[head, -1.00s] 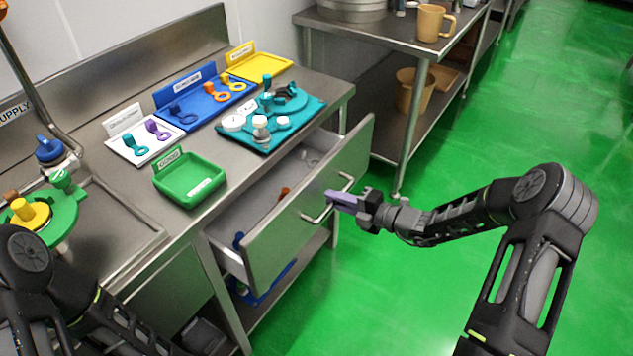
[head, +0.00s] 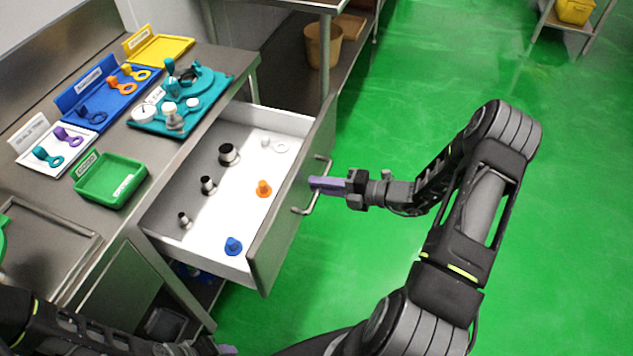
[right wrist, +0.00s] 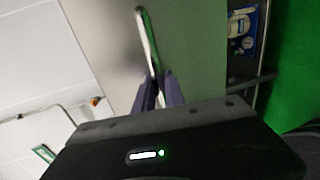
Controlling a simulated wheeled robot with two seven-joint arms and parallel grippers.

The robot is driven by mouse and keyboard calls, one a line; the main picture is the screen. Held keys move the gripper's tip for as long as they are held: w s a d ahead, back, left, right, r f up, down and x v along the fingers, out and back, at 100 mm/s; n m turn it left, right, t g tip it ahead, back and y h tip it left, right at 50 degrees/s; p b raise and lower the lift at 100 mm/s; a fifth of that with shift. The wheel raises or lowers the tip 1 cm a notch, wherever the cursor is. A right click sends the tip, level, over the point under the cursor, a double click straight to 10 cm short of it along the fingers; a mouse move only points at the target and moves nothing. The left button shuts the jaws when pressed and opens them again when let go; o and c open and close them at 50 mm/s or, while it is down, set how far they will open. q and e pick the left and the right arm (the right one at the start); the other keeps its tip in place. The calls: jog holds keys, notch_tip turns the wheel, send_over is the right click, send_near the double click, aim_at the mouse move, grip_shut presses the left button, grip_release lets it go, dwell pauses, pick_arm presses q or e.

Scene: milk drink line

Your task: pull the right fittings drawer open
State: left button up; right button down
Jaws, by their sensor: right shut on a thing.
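The right fittings drawer (head: 292,222) stands well out of the counter, its white inside in plain view. Its bar handle (head: 309,203) is on the front panel. My right gripper (head: 318,183) is shut on the handle, and the right wrist view shows the purple fingers (right wrist: 158,90) on the handle bar (right wrist: 148,38). In the drawer lie several metal fittings (head: 208,184), an orange fitting (head: 264,188), a blue fitting (head: 233,246) and a pale ring piece (head: 273,145). My left gripper (head: 228,350) shows only partly at the bottom edge; its jaws cannot be made out.
The steel counter (head: 222,76) carries a green tray (head: 111,182), a teal tray (head: 205,114) with parts, a blue tray (head: 101,98) and a yellow tray (head: 160,50). A second steel table (head: 327,60) stands beyond the drawer. The green floor (head: 390,95) around my right arm is clear.

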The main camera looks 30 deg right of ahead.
jog(key=c, duration=1.4)
grip_release()
jog(key=v, duration=0.7)
jog(key=shift+s+d+b, duration=0.2)
jog(key=shift+s+b, duration=0.1)
